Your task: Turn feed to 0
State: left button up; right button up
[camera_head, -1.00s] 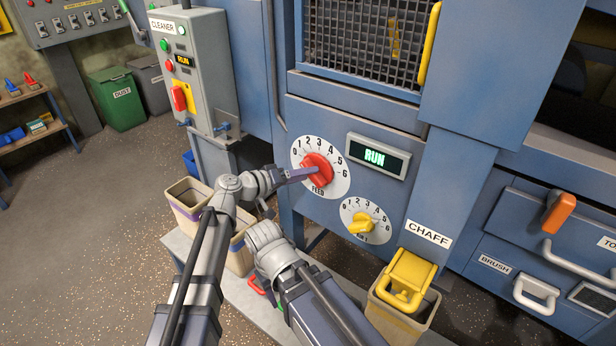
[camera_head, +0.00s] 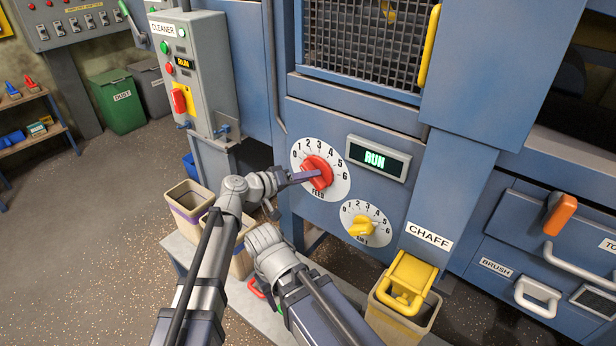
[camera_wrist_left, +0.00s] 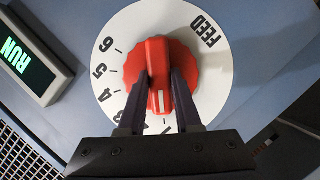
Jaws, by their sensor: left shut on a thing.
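The red feed knob (camera_head: 317,172) sits on a round white dial (camera_head: 341,181) marked 0 to 6 with the word FEED below. My left gripper (camera_head: 310,176) comes in from the left and is shut on this knob. In the left wrist view, its two dark fingers (camera_wrist_left: 161,90) lie on either side of the knob's red grip (camera_wrist_left: 159,65). The white pointer mark on the knob faces the low numerals; the fingers and gripper body partly hide these, so the exact reading is unclear. My right arm's wrist shows below; its gripper does not show.
A smaller dial with a yellow knob (camera_head: 362,226) sits just below right. A green RUN display (camera_head: 376,158) is right of the feed dial. The yellow chaff handle (camera_head: 408,278) and its bin stand lower right. Bins (camera_head: 187,199) stand lower left beside my left arm.

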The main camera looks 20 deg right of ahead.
pick_arm(q)
grip_shut()
jog(key=n+h+b, duration=0.2)
jog(key=n+b, duration=0.1)
jog(key=n, duration=0.1)
jog(key=shift+f+g+b, duration=0.15)
jog(key=shift+g+b, duration=0.15)
jog(key=shift+b, duration=0.05)
jog(key=o, duration=0.9)
grip_release()
jog(key=shift+w, duration=0.1)
jog(key=shift+a, duration=0.1)
